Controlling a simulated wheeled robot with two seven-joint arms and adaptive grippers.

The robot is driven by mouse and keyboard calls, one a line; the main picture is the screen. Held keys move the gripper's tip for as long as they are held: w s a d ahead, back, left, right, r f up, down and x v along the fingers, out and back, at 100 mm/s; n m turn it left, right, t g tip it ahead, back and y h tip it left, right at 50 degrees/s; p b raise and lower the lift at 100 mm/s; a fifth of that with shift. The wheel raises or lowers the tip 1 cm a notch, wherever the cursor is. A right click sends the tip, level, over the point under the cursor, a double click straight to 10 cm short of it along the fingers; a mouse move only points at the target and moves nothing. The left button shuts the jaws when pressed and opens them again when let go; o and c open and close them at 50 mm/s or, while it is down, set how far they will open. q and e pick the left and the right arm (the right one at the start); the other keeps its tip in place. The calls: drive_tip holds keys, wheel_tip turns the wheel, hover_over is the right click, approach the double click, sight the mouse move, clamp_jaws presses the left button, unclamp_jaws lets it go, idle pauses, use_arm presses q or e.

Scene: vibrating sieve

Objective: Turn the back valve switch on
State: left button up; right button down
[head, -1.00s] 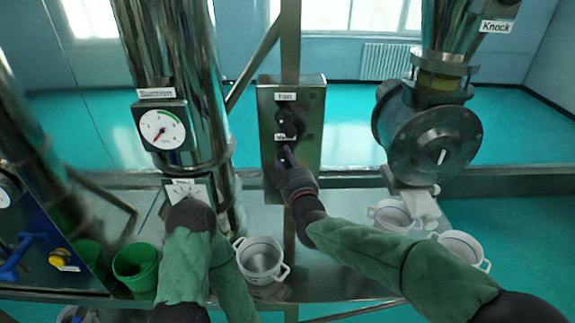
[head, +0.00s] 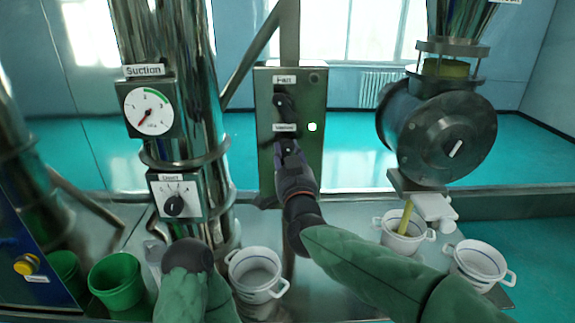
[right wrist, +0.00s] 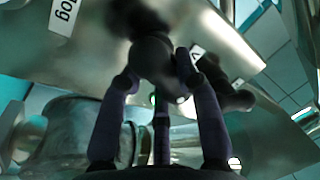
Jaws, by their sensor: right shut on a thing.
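A grey metal switch panel (head: 265,92) stands at the centre of the head view with two dark knobs, one above the other. The upper knob (head: 284,104) sits under a label that seems to read Fan. My right gripper (head: 287,150) is at the lower knob, under the second label (head: 285,128). In the right wrist view its fingers (right wrist: 158,80) close around a dark knob (right wrist: 152,56); the fingers partly cover it. My left arm ends low at left; its gripper is hidden.
A steel column at left carries the Suction gauge (head: 149,107) and a dial box (head: 176,193). A large round valve (head: 445,150) stands at right. White pots (head: 256,275) and a green bucket (head: 115,280) stand below. A yellow strip (head: 405,216) shows at one right pot.

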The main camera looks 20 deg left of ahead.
drive_tip(key=shift+f+m+b, duration=0.1)
drive_tip(key=shift+m+b, duration=0.5)
drive_tip(key=shift+m, duration=0.4)
drive_tip(key=shift+t+h, duration=0.3)
drive_tip(key=c, duration=0.9)
unclamp_jaws()
drive_tip(key=shift+o, duration=0.2)
drive_tip(key=v, duration=1.2)
